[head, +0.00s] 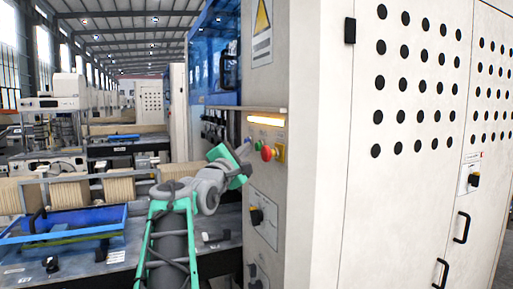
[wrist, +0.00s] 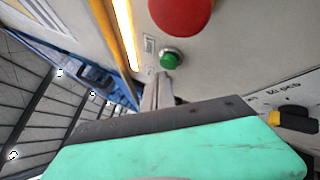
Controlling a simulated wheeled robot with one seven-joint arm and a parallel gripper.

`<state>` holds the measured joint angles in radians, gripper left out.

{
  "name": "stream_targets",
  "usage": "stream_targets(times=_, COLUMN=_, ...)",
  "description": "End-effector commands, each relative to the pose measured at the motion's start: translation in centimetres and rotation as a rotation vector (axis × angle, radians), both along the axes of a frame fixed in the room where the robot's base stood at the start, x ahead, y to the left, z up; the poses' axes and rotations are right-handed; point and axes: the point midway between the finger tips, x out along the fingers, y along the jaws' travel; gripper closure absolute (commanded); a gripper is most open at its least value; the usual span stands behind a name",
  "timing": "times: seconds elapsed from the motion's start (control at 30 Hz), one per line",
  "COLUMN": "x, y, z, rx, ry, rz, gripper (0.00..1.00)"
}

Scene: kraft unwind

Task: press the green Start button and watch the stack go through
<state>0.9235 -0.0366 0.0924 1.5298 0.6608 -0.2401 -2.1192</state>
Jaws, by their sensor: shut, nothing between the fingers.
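The green Start button (head: 258,145) is on the cabinet's control panel, left of a red mushroom button (head: 267,153). In the wrist view the green button (wrist: 171,59) sits in a metal ring below the large red button (wrist: 180,12). My gripper (head: 248,143) is at the panel, just left of the green button. In the wrist view its narrow grey fingers (wrist: 158,80) are shut and empty, with tips just below the green button. I cannot tell whether they touch the panel. Brown corrugated stacks (head: 68,190) stand at the left on the machine line.
A lit strip (head: 265,121) is above the buttons. Black rotary switches (head: 257,216) are lower on the cabinet side. The cabinet (head: 335,190) fills the right. A blue tray (head: 75,222) lies at lower left, near my arm.

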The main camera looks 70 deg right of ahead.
Motion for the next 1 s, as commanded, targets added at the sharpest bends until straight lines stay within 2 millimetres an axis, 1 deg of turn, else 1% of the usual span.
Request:
stream_targets(times=0.1, x=-0.31, y=-0.25, z=0.08, rx=-0.001, ry=0.000, rz=-0.001, gripper=1.00)
stream_targets(times=1.0, x=-0.80, y=-0.78, z=0.05, rx=-0.001, ry=0.000, rz=-0.001, gripper=1.00)
